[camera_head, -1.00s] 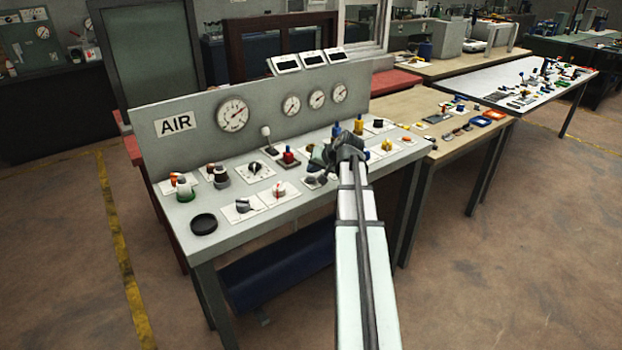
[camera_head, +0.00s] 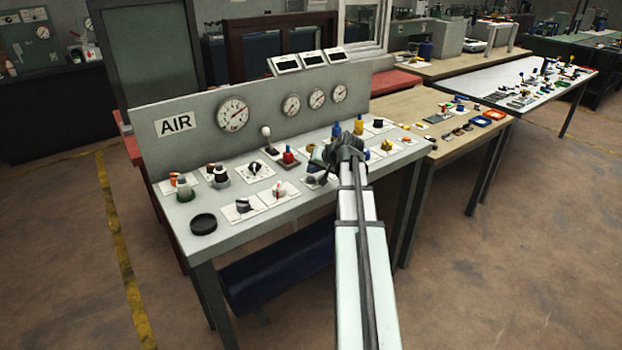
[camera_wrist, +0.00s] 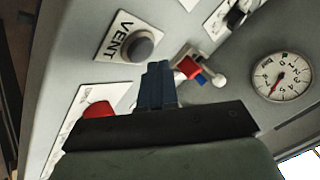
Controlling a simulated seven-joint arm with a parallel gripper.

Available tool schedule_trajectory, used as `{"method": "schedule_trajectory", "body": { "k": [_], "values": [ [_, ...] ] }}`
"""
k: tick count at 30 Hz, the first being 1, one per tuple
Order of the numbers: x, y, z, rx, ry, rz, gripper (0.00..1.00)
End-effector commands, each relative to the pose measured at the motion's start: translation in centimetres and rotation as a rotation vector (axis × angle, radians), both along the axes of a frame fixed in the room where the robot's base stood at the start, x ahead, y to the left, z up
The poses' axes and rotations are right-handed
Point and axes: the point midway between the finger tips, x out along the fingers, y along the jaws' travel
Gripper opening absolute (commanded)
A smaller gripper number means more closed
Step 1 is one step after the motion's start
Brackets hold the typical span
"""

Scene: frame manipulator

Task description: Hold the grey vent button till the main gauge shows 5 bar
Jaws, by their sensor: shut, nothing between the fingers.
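In the head view my gripper (camera_head: 314,172) is over the front middle of the panel and partly hides the controls there. The main gauge (camera_head: 233,114) is the large dial beside the AIR sign; its red needle points up and right, numbers too small to read.
A red knob (camera_wrist: 98,110) is close to the fingers in the wrist view, and a red-and-blue control (camera_wrist: 190,69) lies beyond them. A gauge (camera_wrist: 281,77) shows at right. Several knobs and small gauges crowd the panel (camera_head: 240,235).

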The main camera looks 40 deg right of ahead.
Motion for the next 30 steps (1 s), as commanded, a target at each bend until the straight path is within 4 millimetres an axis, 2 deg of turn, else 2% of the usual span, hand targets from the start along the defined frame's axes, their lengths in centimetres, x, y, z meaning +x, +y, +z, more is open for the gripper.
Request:
{"method": "schedule_trajectory", "body": {
  "k": [6,30],
  "values": [
    [-0.03,0.00,-0.66,0.000,0.001,0.001,0.00],
    [-0.02,-0.01,-1.01,0.000,0.000,0.000,0.00]
  ]
}}
